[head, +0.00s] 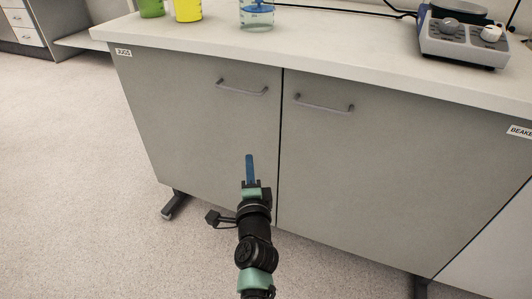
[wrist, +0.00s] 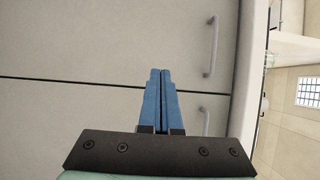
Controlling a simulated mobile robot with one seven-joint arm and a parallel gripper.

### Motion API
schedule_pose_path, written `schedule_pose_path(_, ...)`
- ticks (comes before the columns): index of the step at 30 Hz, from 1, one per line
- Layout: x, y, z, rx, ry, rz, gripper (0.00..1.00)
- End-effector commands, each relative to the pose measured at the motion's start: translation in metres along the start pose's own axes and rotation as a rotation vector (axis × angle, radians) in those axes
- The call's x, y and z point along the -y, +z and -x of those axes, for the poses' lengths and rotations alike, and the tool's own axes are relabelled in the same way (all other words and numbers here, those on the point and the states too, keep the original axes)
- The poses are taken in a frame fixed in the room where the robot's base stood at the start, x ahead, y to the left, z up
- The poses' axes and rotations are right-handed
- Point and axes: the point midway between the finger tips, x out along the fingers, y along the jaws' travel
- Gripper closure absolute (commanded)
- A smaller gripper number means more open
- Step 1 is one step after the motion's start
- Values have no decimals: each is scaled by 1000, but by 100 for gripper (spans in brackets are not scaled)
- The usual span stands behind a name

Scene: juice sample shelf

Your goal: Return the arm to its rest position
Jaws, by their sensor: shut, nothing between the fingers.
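My gripper (head: 249,157) has blue fingers and is in front of the grey cabinet doors, below the left door's handle, in the head view. In the wrist view my gripper (wrist: 160,72) has its two blue fingers side by side with only a thin line between them. It is shut and empty. My arm extends up from the bottom of the head view, in front of the lower cabinet. The fingers do not appear to touch the cabinet, though the exact distance is hard to tell.
The cabinet (head: 200,125) has two handles (head: 242,88) and a white worktop (head: 330,40). On it stand a green container (head: 151,8), a yellow container (head: 188,10), a clear vessel with blue liquid (head: 257,17) and a grey device (head: 463,45). Floor (head: 70,180) at left is clear.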

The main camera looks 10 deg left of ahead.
Motion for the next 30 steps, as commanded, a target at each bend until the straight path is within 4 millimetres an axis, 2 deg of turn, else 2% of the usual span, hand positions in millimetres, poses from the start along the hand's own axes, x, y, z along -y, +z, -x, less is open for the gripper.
schedule_pose_path(1,6,13,4,4,4,0,100)
schedule_pose_path(3,6,24,7,3,3,-1,100)
schedule_pose_path(9,3,47,14,0,2,-1,100)
schedule_pose_path(17,0,55,17,-2,0,-1,100)
schedule_pose_path(20,15,53,14,0,-23,26,100)
schedule_pose_path(23,57,47,8,2,-84,114,100)
schedule_pose_path(26,125,35,6,-10,-178,269,100)
schedule_pose_path(27,156,28,7,-23,-218,346,100)
schedule_pose_path(29,201,19,13,-51,-275,466,100)
schedule_pose_path(30,231,13,20,-75,-310,548,100)
